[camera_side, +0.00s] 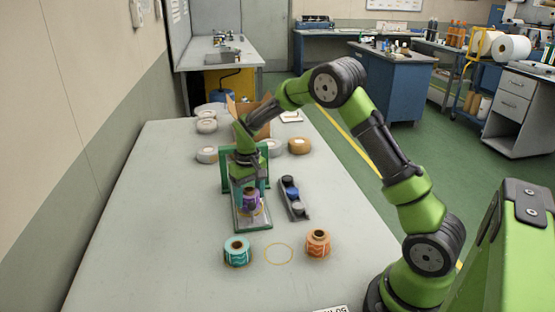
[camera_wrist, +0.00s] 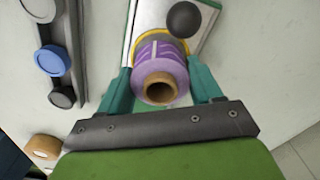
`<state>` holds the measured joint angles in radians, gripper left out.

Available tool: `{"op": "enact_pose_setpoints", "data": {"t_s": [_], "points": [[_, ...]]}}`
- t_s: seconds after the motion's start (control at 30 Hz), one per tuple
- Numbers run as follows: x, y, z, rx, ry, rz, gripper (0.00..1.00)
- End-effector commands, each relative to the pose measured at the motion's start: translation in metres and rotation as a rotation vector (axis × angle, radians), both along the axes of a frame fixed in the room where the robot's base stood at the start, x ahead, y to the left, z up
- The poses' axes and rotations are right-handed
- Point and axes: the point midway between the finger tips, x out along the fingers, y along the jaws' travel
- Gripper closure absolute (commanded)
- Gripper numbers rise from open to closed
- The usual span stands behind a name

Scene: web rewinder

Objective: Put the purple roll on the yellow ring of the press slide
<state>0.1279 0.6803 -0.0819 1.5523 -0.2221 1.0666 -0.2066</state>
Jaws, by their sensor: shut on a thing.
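The purple roll (camera_side: 250,201) is upright at the front of the green press, over the grey press slide (camera_side: 240,222). My gripper (camera_side: 249,190) reaches down from above. In the wrist view my teal fingers (camera_wrist: 161,82) are shut on the purple roll (camera_wrist: 150,52), one on each side, with its brown core facing the camera. Part of the yellow ring (camera_wrist: 164,35) shows behind the roll; the roll hides the rest. The roll appears lined up with the ring, but I cannot tell whether it touches the slide. A dark ball knob (camera_wrist: 184,19) is beside it.
The green press frame (camera_side: 224,170) stands close around my gripper. A dark rack with round knobs (camera_side: 294,200) lies to the right. A teal roll (camera_side: 237,251) and an orange roll (camera_side: 317,243) flank a yellow circle (camera_side: 279,253) on the table. Several rolls sit behind.

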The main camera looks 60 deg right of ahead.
Motion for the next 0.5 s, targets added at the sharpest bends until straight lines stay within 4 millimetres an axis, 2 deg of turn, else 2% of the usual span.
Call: {"op": "enact_pose_setpoints", "data": {"t_s": [0.5], "points": [[-0.0002, 0.0002, -0.0050, 0.000, 0.001, -0.001, 0.57]]}}
